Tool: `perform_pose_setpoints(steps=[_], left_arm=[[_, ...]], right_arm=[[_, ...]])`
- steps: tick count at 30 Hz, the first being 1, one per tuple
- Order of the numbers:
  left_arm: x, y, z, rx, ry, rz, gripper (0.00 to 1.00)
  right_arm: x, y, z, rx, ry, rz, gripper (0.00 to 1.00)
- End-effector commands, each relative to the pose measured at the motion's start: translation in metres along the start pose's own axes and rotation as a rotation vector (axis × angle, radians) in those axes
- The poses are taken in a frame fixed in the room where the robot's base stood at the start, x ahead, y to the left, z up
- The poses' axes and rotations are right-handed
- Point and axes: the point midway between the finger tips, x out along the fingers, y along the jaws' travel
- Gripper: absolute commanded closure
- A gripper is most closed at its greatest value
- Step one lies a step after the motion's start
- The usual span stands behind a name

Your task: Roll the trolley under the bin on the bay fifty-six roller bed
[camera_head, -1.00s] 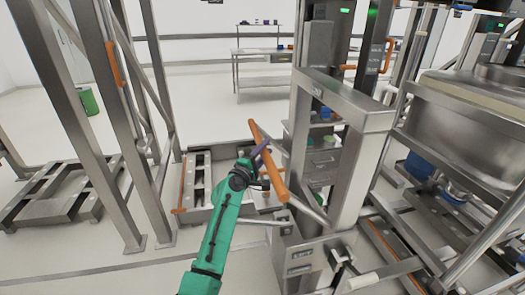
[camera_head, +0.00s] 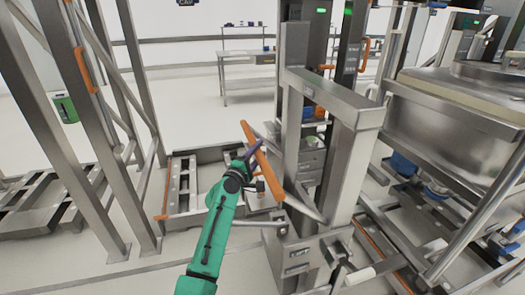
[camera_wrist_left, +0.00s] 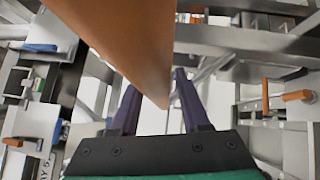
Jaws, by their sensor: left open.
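An orange handle bar (camera_head: 262,160) slants in front of a steel post in the head view. My left gripper (camera_head: 257,149) is at the upper part of this bar. In the left wrist view the orange bar (camera_wrist_left: 125,35) looms large, its lower end showing between the two dark fingers of my open left gripper (camera_wrist_left: 157,100). I cannot tell if they touch it. A low steel trolley-like frame (camera_head: 183,190) with an orange edge stands behind my arm. A large steel bin (camera_head: 450,115) sits high at the right. My right gripper is not in view.
A steel post frame (camera_head: 295,150) stands right of the handle, on a boxy base (camera_head: 297,257). Slanted steel uprights (camera_head: 85,150) stand at the left. A green bin (camera_head: 65,109) and a workbench (camera_head: 248,60) are farther back. Open floor lies between them.

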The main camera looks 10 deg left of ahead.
Motion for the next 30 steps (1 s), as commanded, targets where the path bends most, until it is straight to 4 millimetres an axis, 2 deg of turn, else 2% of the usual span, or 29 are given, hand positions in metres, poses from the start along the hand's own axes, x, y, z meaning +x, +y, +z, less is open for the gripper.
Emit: perform_pose_setpoints(steps=[10,14,20,30], left_arm=[[0.001,0.003,0.003,-0.001,-0.004,0.005,0.33],[-0.004,0.004,0.003,-0.002,-0.006,0.007,0.33],[-0.036,0.002,0.001,-0.001,-0.003,0.005,0.33],[-0.118,-0.003,-0.003,0.0,0.002,-0.001,0.33]], right_arm=[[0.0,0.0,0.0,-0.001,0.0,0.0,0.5],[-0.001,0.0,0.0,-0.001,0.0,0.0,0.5],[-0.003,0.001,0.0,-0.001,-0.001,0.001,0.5],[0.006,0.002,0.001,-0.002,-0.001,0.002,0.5]])
